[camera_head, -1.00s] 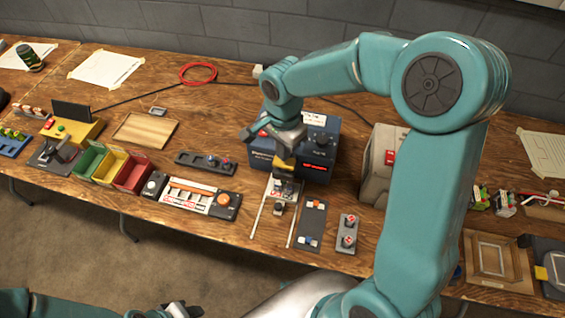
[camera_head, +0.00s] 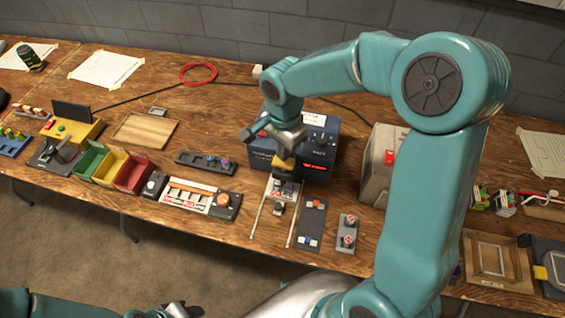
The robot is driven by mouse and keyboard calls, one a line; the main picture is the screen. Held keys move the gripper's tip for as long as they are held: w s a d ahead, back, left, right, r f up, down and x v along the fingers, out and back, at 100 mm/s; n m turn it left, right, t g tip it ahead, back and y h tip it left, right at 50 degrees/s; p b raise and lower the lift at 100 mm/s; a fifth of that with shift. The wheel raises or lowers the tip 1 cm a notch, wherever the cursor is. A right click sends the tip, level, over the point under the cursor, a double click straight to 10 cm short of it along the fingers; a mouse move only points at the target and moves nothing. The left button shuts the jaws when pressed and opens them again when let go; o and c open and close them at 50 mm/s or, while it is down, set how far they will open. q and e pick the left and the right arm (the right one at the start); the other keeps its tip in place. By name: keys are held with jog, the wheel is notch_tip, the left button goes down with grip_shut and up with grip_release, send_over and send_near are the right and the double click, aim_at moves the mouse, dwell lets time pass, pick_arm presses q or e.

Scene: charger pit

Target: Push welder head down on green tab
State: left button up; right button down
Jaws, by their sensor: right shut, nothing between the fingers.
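The dark blue welder box (camera_head: 322,150) with a lit red display stands on the bench behind my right gripper. Its yellow head piece (camera_head: 284,166) sticks out at the front, over a small dark block (camera_head: 284,188) on a pale rail track. My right gripper (camera_head: 274,143) is shut and empty, just above the yellow head; I cannot tell whether it touches it. The green tab is too small or hidden to make out. My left gripper (camera_head: 180,310) is low at the bottom edge, and its jaws are not clear.
A grey panel with small parts (camera_head: 311,222) and a grey two-button block (camera_head: 347,233) lie right of the rails. A beige box (camera_head: 382,165) stands farther right. Left are a control panel (camera_head: 190,196), a dark tray (camera_head: 205,162) and coloured bins (camera_head: 130,175).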

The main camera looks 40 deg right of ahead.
jog(key=shift+f, duration=0.15)
jog(key=shift+f+b, duration=1.4)
jog(key=shift+b, duration=0.1)
jog(key=shift+f, duration=0.1)
jog(key=shift+r+p, duration=1.95)
jog(key=shift+r, duration=1.2)
jog(key=shift+f, duration=0.1)
jog(key=shift+s, duration=0.15)
